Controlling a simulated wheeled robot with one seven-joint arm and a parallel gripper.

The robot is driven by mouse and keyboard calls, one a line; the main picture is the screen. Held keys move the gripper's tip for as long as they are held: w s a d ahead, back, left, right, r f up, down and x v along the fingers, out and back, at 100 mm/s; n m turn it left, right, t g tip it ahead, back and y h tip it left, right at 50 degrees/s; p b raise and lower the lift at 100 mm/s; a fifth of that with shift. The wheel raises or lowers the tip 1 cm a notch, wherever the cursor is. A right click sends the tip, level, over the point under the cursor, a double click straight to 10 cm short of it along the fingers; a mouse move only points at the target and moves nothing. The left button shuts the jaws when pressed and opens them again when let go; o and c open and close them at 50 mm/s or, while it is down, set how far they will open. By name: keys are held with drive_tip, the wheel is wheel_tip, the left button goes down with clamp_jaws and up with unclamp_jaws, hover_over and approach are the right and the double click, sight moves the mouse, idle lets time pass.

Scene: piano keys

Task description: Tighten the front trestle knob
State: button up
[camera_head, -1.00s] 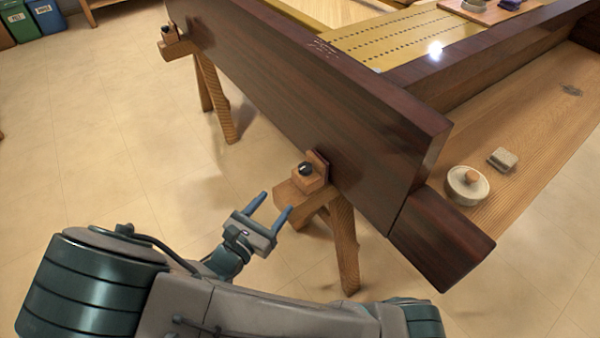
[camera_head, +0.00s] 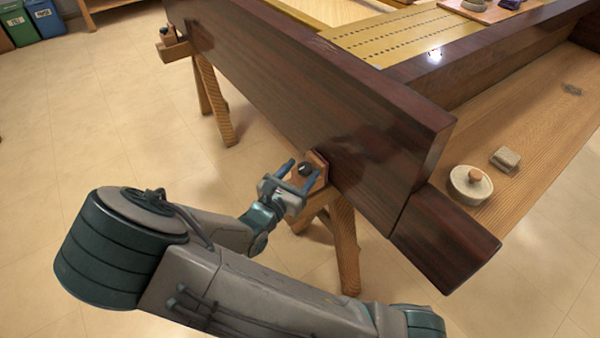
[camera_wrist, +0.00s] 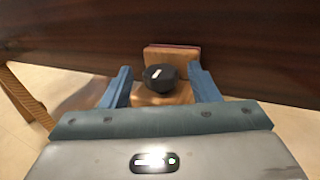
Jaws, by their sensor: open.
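The front trestle knob (camera_head: 304,169) is a small black knob on a wooden block at the top of the near trestle (camera_head: 343,240). In the wrist view the knob (camera_wrist: 160,77) shows a white mark on its top, tilted slightly from straight across. My gripper (camera_head: 300,173) is open, with one blue finger on each side of the knob. In the wrist view my gripper's fingers (camera_wrist: 161,84) stand apart from the knob, with a gap on both sides. I cannot tell how deep the fingers reach past it.
A dark wooden panel (camera_head: 310,90) stands on the trestles just behind the knob. A second trestle (camera_head: 214,105) with its own knob stands farther back. The floor at left is clear.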

drive_tip(key=c, duration=1)
drive_tip(key=shift+o, duration=0.2)
